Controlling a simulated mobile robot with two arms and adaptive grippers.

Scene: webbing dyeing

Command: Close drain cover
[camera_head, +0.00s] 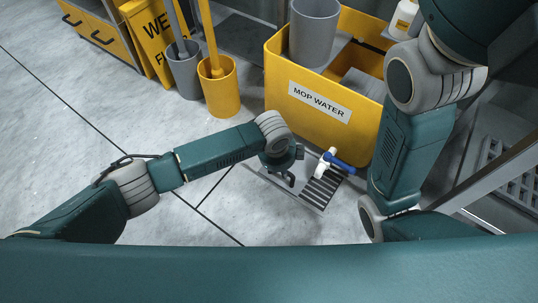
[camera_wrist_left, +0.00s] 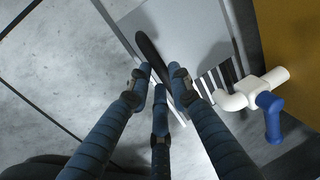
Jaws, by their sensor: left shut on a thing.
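The drain (camera_head: 322,190) is set in the floor in front of the yellow mop bucket, and its dark slots show on the right side. A flat light grey plate, the drain cover (camera_wrist_left: 190,35), lies over its left part, with slots showing beside it in the left wrist view. A dark rounded bar (camera_wrist_left: 150,48), apparently the cover's handle, stands along the plate. My left gripper (camera_wrist_left: 160,82) is shut on this bar, with fingers on both sides of it. In the head view my left gripper (camera_head: 283,172) is over the drain's left part, partly hiding the cover. My right gripper is not in view.
The yellow "MOP WATER" bucket (camera_head: 305,114) stands just behind the drain. Its white spout with blue valve handle (camera_head: 342,161) hangs over the drain's right side. Yellow and grey buckets (camera_head: 220,88) stand at the back left. The floor at the left is clear.

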